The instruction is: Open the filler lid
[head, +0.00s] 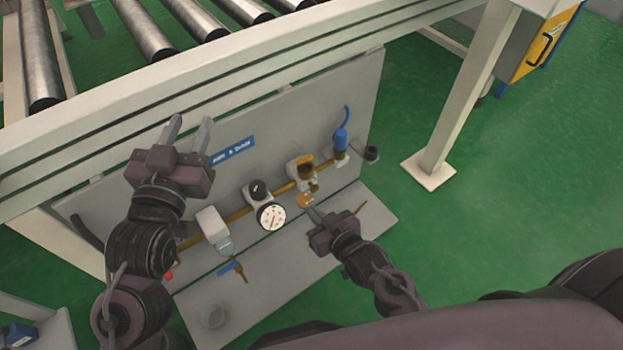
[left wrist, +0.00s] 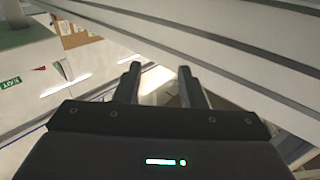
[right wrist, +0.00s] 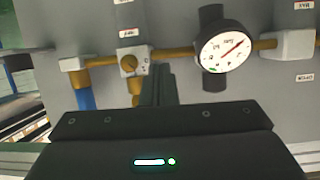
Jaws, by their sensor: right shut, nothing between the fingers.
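A small round brass-coloured cap (head: 305,200), which looks like the filler lid, sits on the pipe assembly of the grey panel in the head view. In the right wrist view a brass round piece (right wrist: 128,65) shows just left of my fingertips; whether it is open cannot be told. My right gripper (head: 314,211) is shut and empty, its tips close beside the cap; contact is unclear. It also shows in the right wrist view (right wrist: 160,70). My left gripper (head: 190,124) is open and empty, raised near the frame rail, away from the cap.
A dial gauge (head: 271,217), a grey unit (head: 214,228) and a blue-topped fitting (head: 341,140) line the yellow pipe. A white frame rail (head: 240,70) with rollers (head: 145,30) runs above. A lower grey plate (head: 345,215) lies in front.

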